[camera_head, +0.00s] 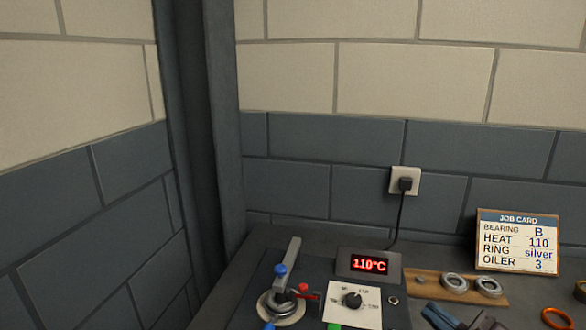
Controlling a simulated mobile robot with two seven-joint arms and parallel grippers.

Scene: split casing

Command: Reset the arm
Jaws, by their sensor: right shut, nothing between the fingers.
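My right gripper (484,321) just shows at the bottom edge, right of the middle, mostly cut off by the frame. Its fingers look shut with nothing between them. It is in front of the wooden board with the metal rings and apart from the heater. My left gripper is not in view.
A wooden board (428,281) holds two bearing rings (454,283). A job card (517,241) stands behind, reading bearing B, heat 110, ring silver, oiler 3. A blue item (440,315) and an orange ring (556,318) lie in front. A wall socket (405,181) feeds a cable.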

